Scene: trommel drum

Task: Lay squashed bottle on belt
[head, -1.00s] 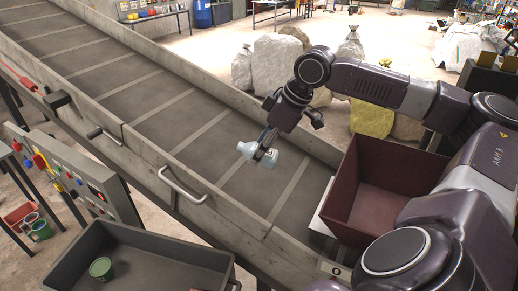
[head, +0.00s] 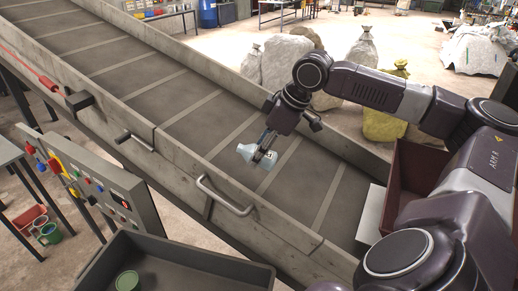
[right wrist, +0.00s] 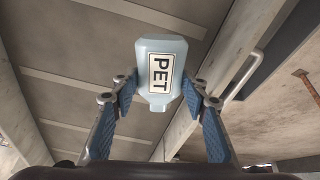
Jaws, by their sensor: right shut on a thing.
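The squashed bottle (head: 254,168) is pale blue with a white label; the label reads PET in the right wrist view (right wrist: 160,74). My right gripper (head: 264,157) is shut on it, with the blue finger pads at both sides of its narrower end in the right wrist view (right wrist: 158,92). In the head view the bottle appears over the lower part of the grey belt (head: 190,122), near the front side wall. I cannot tell whether it touches the belt. My left gripper is not in view.
The belt's side wall (head: 170,150) carries metal handles (head: 222,197). A dark red bin (head: 418,172) stands at the right, partly behind my arm. A dark tray (head: 180,272) with a green cup (head: 127,281) is at the front. Sacks (head: 290,65) lie behind the belt.

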